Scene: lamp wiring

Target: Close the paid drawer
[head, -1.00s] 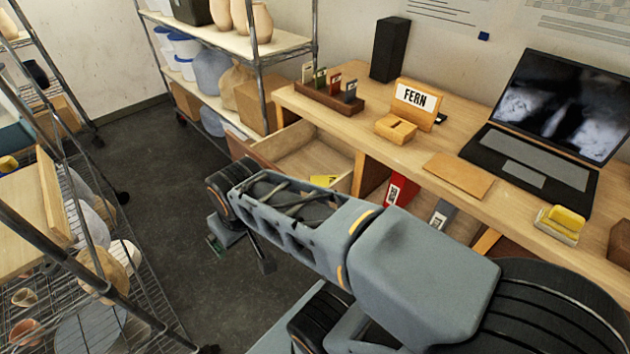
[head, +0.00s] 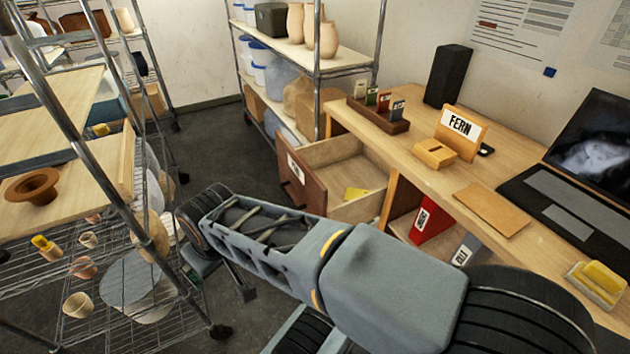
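The drawer (head: 308,192) under the desk stands pulled out, with a reddish-brown front and a pale wooden box. A white label (head: 296,168) is on its front; its lettering is too small to read surely.
A wire rack (head: 150,240) with pots and a brown hat stands close on the left. Another shelf (head: 345,60) stands behind the drawer. The desk (head: 400,150) holds a FERN sign, a card box and a laptop. Dark floor lies open between rack and drawer.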

